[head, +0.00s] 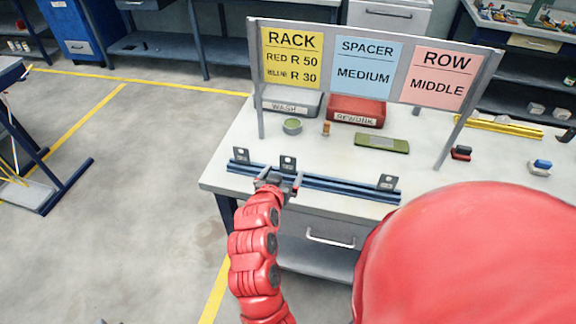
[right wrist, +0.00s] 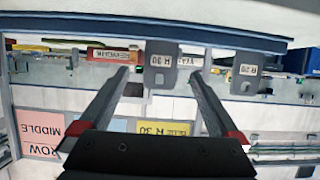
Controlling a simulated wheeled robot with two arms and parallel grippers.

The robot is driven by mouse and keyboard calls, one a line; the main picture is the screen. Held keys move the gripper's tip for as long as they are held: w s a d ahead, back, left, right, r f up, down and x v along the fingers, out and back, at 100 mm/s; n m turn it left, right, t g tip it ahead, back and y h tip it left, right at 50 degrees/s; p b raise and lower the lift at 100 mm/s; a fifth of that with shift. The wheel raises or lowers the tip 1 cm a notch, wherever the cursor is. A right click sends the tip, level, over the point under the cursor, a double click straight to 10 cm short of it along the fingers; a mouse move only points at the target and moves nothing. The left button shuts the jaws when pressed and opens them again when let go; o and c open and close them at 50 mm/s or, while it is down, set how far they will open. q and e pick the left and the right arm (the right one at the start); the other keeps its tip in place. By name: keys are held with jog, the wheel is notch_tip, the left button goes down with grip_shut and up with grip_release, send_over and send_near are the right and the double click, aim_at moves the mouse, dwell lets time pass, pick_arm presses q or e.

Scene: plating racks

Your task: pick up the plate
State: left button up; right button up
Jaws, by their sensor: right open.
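Small grey plates stand on a blue rail (head: 345,187) along the table's front edge: a left plate (head: 241,155), a middle plate (head: 288,161) and a right plate (head: 387,182). My right gripper (head: 280,181) is open at the rail, just in front of the middle plate. In the right wrist view, a grey plate labelled R 30 (right wrist: 160,78) lies between the spread fingers (right wrist: 159,76), with gaps on both sides. Another labelled plate (right wrist: 245,76) is to the right, outside the fingers. My left gripper is not in view.
A sign board (head: 366,68) on two posts stands over the table (head: 232,150), reading rack, spacer medium and row middle. Behind the rail are a WASH bin (head: 290,104), a red REWORK bin (head: 356,111), a round tin (head: 292,126) and a green device (head: 382,143).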

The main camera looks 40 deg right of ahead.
aim_at(288, 164)
jog(key=shift+w+d+f, duration=0.15)
jog(key=shift+w+d, duration=0.1)
jog(key=shift+d, duration=0.05)
jog(key=shift+w+d+p, duration=0.25)
jog(key=shift+d+p, duration=0.05)
jog(key=shift+p, duration=0.05)
jog(key=p+x, duration=0.1)
jog(key=x, duration=0.2)
jog(key=shift+d, duration=0.1)
jog(key=shift+w+d+f+p, duration=0.3)
jog(key=shift+w+f, duration=0.05)
jog(key=shift+w, duration=0.05)
grip_shut()
jog(key=shift+r, duration=0.15)
